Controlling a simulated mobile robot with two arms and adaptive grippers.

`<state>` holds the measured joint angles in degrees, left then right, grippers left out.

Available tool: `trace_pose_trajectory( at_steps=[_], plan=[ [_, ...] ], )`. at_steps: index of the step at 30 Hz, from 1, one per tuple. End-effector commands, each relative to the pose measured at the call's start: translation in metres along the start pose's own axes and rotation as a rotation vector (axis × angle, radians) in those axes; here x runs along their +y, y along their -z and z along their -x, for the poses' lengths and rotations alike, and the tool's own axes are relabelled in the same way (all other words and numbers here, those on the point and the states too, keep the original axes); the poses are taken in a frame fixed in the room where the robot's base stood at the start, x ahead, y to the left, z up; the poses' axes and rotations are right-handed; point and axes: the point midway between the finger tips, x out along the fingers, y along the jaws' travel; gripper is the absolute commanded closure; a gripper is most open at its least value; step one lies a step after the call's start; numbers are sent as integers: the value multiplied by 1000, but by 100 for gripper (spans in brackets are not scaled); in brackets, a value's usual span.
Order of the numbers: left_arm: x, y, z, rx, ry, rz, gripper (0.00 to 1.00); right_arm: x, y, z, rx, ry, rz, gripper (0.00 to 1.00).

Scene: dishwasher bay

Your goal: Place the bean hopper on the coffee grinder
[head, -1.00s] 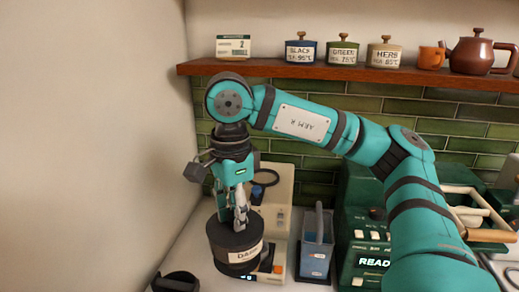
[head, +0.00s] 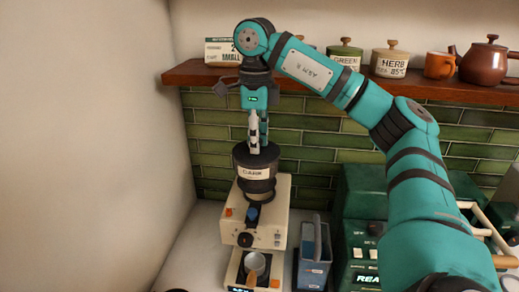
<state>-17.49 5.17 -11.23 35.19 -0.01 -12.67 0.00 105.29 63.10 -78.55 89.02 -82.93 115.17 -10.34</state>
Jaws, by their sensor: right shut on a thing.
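The bean hopper (head: 255,174) is a dark round container with a pale label, upright. My right gripper (head: 257,147) points down from above and is shut on the top of the hopper. The coffee grinder (head: 272,228) is a cream machine with an orange switch and dark knobs. The hopper is lined up over the grinder's top, with its narrow lower end at the top face. I cannot tell whether it is fully seated or slightly above. A small metal cup (head: 256,264) sits at the grinder's front. My left gripper is not in view.
A blue-grey bin (head: 314,262) stands right of the grinder, and a green machine (head: 362,215) beyond it. A wooden shelf (head: 440,88) with canisters and a brown teapot (head: 482,62) runs behind my arm. Bare counter (head: 192,245) lies left of the grinder.

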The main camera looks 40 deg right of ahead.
Motion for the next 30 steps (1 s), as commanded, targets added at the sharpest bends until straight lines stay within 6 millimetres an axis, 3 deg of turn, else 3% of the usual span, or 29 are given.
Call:
trace_pose_trajectory(
  at_steps=[9, 14, 30],
  plan=[
    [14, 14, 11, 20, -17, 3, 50, -56, -1, -3, 0, -2, 2, 100],
    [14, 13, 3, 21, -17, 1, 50, -54, 0, -26, -1, -1, 3, 100],
    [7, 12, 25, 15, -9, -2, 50, -55, 0, -69, -3, 1, 1, 100]
  ],
)
